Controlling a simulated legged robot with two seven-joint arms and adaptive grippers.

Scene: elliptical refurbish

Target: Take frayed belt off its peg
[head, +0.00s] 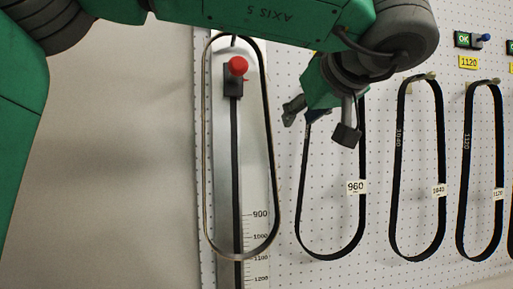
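A thin dark belt (275,190) with a paler, greyish left side hangs in a long loop over the measuring gauge at left. Its top is partly behind my green arm, and I cannot make out fraying for certain. Its lower end reaches between the 1000 and 1100 marks. My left gripper (320,122) is open, its two fingers spread in front of the upper part of the belt tagged 960 (362,215). That belt's top and peg are hidden behind the gripper. I cannot tell whether a finger touches it. My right gripper is out of view.
The gauge has a red knob (238,66) on a dark slider and a scale. To the right, a 1040 belt (396,190) and an 1120 belt (464,190) hang on pegs in the white pegboard (290,250). A green OK sign (463,39) is at upper right.

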